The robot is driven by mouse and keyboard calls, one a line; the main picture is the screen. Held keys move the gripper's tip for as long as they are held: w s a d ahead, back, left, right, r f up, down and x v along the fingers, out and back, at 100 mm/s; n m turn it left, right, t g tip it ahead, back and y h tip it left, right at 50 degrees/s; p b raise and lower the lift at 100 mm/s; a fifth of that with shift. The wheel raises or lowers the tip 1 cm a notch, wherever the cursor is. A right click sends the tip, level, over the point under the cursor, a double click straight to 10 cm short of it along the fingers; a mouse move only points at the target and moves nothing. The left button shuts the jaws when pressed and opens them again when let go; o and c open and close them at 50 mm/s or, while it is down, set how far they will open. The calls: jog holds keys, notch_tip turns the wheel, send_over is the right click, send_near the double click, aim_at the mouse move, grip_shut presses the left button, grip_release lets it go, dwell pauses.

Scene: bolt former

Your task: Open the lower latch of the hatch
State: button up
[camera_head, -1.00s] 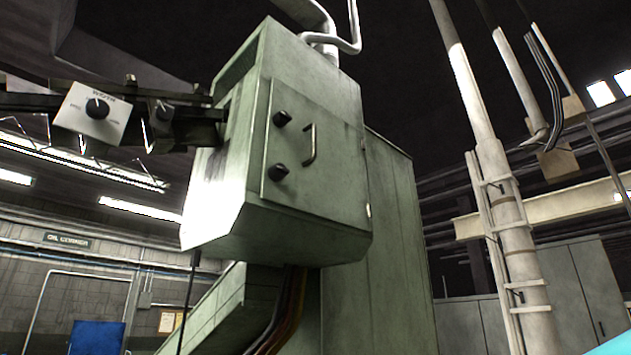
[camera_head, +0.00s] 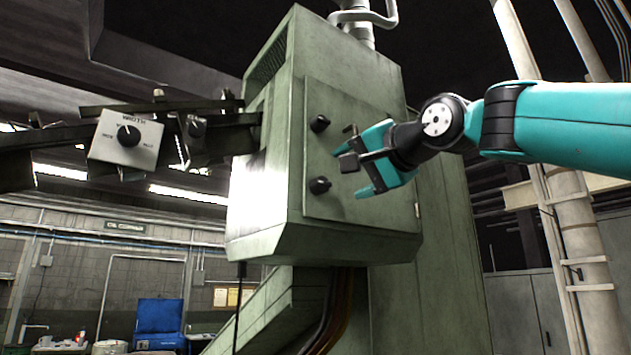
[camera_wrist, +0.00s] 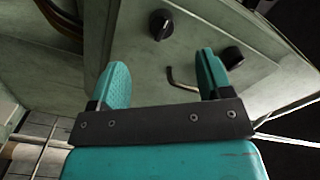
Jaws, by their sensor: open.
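The hatch (camera_head: 335,205) is a pale green door on the front of a green machine cabinet. Its lower latch (camera_head: 319,185) is a black knob near the left edge, with a matching upper latch (camera_head: 320,123) above it. My gripper (camera_head: 362,168) is open and empty, reaching in from the right in front of the hatch, to the right of both latches. In the wrist view my gripper's fingers (camera_wrist: 160,72) are apart. The lower latch (camera_wrist: 161,25) appears beyond them, the upper latch (camera_wrist: 232,57) beside the right finger. The bent handle (camera_wrist: 180,80) shows between the fingers; my gripper mostly hides it in the head view.
A grey box with a dial (camera_head: 125,138) sits on a dark rail left of the cabinet. A pale column (camera_head: 578,235) stands at the right behind my arm. Cables (camera_head: 335,310) hang below the cabinet. A blue object (camera_head: 160,318) stands far back at lower left.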

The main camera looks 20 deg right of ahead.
aim_at(326, 183)
jog(key=p+x, duration=0.1)
jog(key=x, duration=0.1)
jog(key=p+x, duration=0.1)
jog(key=x, duration=0.2)
jog(key=p+x, duration=0.1)
jog(key=x, duration=0.2)
jog(key=shift+w+a+r, duration=0.1)
jog(key=shift+w+r, duration=0.15)
jog(key=shift+r, duration=0.05)
jog(key=shift+f+n, duration=0.35)
jog(key=shift+n, duration=0.55)
jog(key=shift+s+n+b, duration=0.15)
jog(key=shift+n+b, duration=0.25)
jog(key=shift+n, duration=1.2)
jog(key=shift+n+b, duration=0.3)
jog(key=shift+n, duration=0.6)
jog(key=n, duration=0.4)
jog(key=shift+r+b, duration=0.1)
jog(key=shift+b, duration=0.2)
